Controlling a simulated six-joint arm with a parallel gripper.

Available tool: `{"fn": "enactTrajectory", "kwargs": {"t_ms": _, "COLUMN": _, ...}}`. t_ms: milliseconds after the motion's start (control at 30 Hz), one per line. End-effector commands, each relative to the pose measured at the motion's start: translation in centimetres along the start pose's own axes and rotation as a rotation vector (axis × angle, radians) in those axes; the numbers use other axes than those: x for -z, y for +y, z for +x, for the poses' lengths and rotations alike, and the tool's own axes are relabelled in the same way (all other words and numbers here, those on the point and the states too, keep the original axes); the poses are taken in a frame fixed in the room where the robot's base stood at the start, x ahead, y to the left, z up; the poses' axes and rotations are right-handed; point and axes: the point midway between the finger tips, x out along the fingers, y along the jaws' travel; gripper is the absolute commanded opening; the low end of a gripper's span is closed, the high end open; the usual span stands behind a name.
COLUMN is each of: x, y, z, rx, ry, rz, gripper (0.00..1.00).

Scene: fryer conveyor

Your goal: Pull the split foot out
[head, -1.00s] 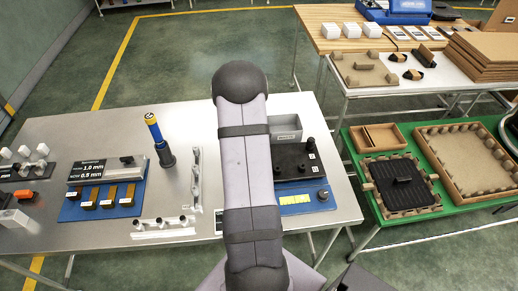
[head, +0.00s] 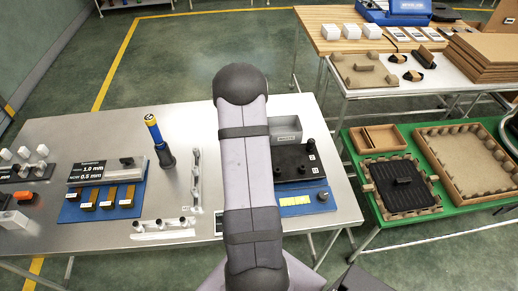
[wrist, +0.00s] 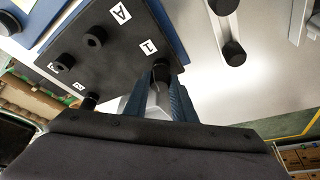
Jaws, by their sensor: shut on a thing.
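A black plate (head: 296,160) with several black rubber feet lies on a blue base right of my arm. In the wrist view the plate (wrist: 110,75) carries white labels. My gripper (wrist: 160,88) has its blue-grey fingers shut on a black foot (wrist: 161,70) at the plate's edge, beside a white label. The foot still appears to be at the plate; I cannot tell whether it is seated or lifted. Its split is not visible. Other feet (wrist: 96,36) stand apart from the fingers. In the head view, my arm hides the gripper.
A grey bin (head: 285,128) stands behind the plate. A pale strip with dark knobs (wrist: 228,25) lies beside the plate in the wrist view. A blue-and-black tool with a yellow top (head: 153,130) stands upright on the steel table (head: 95,135). Bare tabletop lies between them.

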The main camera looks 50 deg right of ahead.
Motion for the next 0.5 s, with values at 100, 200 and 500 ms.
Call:
{"fn": "enactTrajectory", "kwargs": {"t_ms": 100, "x": 0.18, "y": -0.03, "z": -0.3, "rx": 0.0, "ry": 0.002, "rz": 0.001, "gripper": 0.0}}
{"fn": "enactTrajectory", "kwargs": {"t_ms": 200, "x": 0.26, "y": -0.04, "z": -0.46, "rx": 0.001, "ry": 0.002, "rz": 0.001, "gripper": 0.0}}
{"fn": "enactTrajectory", "kwargs": {"t_ms": 500, "x": 0.48, "y": -0.07, "z": -0.88, "rx": 0.001, "ry": 0.003, "rz": 0.001, "gripper": 0.0}}
